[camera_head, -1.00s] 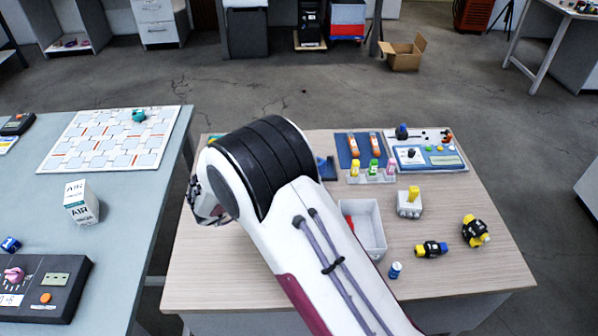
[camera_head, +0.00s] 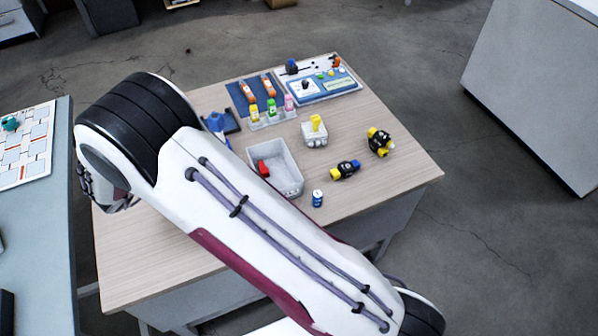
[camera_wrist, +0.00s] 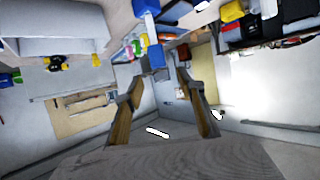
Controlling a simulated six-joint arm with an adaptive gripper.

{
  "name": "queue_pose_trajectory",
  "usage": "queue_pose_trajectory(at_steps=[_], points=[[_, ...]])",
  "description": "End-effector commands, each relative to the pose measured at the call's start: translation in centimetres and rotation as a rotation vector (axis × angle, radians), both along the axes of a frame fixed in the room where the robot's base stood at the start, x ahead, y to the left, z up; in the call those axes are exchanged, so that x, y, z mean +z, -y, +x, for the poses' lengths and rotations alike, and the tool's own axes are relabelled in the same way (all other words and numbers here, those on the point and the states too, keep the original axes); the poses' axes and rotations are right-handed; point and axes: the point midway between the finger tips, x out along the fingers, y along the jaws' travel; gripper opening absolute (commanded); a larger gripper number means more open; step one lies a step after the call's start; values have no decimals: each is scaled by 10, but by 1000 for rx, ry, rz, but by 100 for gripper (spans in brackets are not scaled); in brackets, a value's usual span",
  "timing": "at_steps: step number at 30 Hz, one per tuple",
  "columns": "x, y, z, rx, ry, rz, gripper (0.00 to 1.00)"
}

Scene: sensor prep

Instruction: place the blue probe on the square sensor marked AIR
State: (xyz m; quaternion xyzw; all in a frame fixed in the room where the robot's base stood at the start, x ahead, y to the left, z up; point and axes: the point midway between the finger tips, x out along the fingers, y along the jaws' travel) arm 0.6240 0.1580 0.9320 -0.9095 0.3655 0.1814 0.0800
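No label AIR can be read in the current views. A blue upright piece (camera_head: 216,122) stands at the back left of the wooden table, partly hidden by my arm. A small blue cylinder with a pale top (camera_head: 318,198) stands near the table's front edge. I cannot tell which of these is the probe. In the head view my arm mostly hides the gripper.
The wooden table (camera_head: 400,180) holds a pale bin (camera_head: 285,178) with a red piece in it, a white block with a yellow top (camera_head: 315,131), black-and-yellow parts (camera_head: 345,170) and a panel board (camera_head: 320,82). A patterned board (camera_head: 25,150) lies on the left table.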

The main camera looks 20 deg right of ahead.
Motion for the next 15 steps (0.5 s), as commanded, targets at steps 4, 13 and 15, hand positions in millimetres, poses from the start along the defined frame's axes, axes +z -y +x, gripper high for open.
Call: queue_pose_trajectory(at_steps=[4,13,15], points=[[17,-1,11,41,23,44,39],[78,-8,40,213,85,190,39],[93,-9,44,258,96,222,39]])
